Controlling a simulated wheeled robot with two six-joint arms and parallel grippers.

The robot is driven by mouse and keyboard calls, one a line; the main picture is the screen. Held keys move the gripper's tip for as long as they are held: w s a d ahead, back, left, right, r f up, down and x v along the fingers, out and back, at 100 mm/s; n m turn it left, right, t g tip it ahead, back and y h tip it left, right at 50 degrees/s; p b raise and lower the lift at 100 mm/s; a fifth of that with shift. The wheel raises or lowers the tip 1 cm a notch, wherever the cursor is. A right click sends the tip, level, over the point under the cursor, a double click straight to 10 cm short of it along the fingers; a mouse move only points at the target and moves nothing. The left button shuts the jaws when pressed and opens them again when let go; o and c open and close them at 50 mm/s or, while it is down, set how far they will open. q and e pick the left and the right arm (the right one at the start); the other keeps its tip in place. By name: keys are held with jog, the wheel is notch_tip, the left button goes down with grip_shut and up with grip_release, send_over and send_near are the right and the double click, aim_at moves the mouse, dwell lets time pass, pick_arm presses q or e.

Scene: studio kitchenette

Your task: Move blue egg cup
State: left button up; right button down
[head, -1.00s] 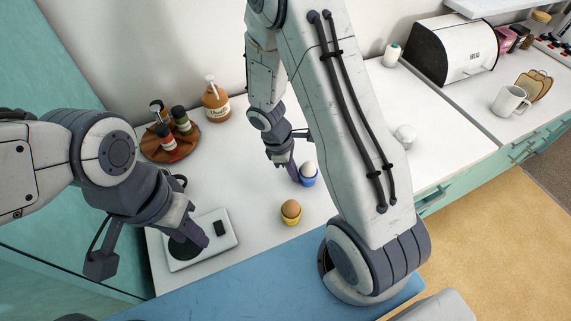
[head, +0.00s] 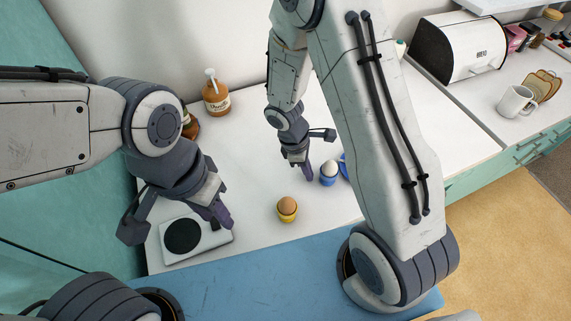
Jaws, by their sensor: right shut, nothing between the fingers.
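The blue egg cup (head: 328,181) holds a white egg (head: 329,168) and stands upright on the white counter. My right gripper (head: 305,171) is shut and empty just left of the cup, with a small gap between them. A yellow egg cup (head: 287,217) with a brown egg (head: 287,204) stands in front and to the left. My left gripper (head: 221,217) points down over the right part of a white hot plate. Its finger opening cannot be made out.
The hot plate (head: 212,241) has a black disc. A blue item (head: 344,164) beside the egg cup is mostly hidden by my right arm. An amber pump bottle (head: 216,99) stands at the back. A mug (head: 514,101) and bread bin (head: 455,48) are far right.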

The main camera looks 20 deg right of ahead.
jog(key=a, duration=0.1)
jog(key=w+a+r, duration=0.1)
jog(key=shift+w+a+r, duration=0.3)
jog(key=shift+a, duration=0.1)
jog(key=s+v, duration=0.1)
jog(key=v, duration=0.6)
pick_arm(q)
jog(key=shift+w+a+f+b, duration=0.1)
jog(key=shift+a+f+b, duration=0.25)
jog(key=shift+b, duration=0.2)
pick_arm(e)
jog(key=s+a+r+m+y, duration=0.1)
jog(key=s+a+r+m, duration=0.1)
jog(key=s+a+r, duration=0.1)
jog(key=s+a+r+m+t+y, duration=0.1)
jog(key=s+a+r, duration=0.2)
jog(key=s, duration=0.5)
jog(key=s+a+r+m+y, duration=0.2)
jog(key=s+a+r, duration=0.1)
jog(key=s+r, duration=0.2)
jog(key=shift+s+r+m, duration=0.3)
jog(key=shift+s+r, duration=0.05)
jog(key=shift+s, duration=0.2)
